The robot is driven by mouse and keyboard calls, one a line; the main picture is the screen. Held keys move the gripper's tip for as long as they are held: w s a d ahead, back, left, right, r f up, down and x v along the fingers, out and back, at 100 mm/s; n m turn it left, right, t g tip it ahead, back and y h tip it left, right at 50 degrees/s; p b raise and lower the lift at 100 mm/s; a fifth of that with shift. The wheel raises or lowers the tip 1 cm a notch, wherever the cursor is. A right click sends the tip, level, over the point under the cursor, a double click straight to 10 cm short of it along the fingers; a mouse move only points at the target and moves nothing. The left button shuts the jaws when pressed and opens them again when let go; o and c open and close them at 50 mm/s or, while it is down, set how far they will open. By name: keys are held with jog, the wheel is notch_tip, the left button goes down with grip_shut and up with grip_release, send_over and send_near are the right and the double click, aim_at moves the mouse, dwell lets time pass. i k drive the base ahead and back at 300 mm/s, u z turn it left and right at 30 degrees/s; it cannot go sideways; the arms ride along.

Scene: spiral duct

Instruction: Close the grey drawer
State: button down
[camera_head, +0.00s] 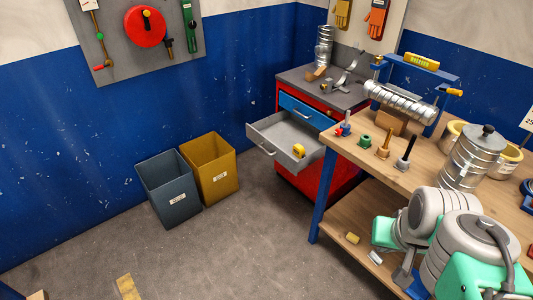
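The grey drawer (263,135) is pulled well out of the red cabinet (299,177), toward the left. Its front panel with a pale handle faces left and down in the picture. A small yellow object (299,151), like a tape measure, sits at its near right side. A blue drawer (305,110) above it looks shut. Parts of my arm, grey and teal, fill the lower right, in front of the workbench and well apart from the drawer. I cannot make out my gripper's fingers in this view.
A dark grey bin (168,190) and a yellow bin (210,168) stand left of the drawer against the blue wall. The wooden workbench (337,140), with tools and cans, stands close to the cabinet's right. The floor (220,245) before the drawer is mostly clear.

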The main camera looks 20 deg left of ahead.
aim_at(275, 134)
jog(key=u, duration=0.9)
jog(key=i, duration=0.75)
jog(key=u, duration=1.25)
jog(key=i, duration=2.1)
jog(key=z, duration=1.35)
jog(key=i, duration=0.7)
jog(key=z, duration=0.85)
